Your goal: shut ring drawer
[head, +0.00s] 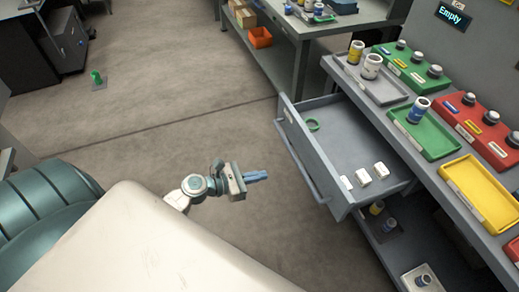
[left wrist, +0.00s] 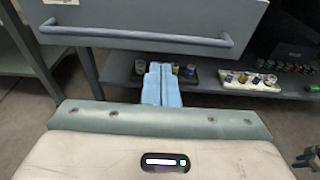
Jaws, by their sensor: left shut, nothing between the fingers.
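The grey ring drawer (head: 300,150) is pulled out from under the counter. A green ring (head: 313,125) lies inside it towards its far end, and several small white pieces (head: 363,177) lie nearer. Its front carries a long bar handle (head: 301,165). My left gripper (head: 264,175) is shut and empty, its blue fingers pointing right towards the drawer front, with a gap between. In the left wrist view, the drawer front (left wrist: 205,14) and handle (left wrist: 135,38) cross the top, and the shut fingers (left wrist: 161,75) show below the handle.
A lower shelf (head: 395,242) with small jars lies under the drawer. Open floor (head: 190,100) lies left of the drawer. Another bench (head: 310,30) stands behind.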

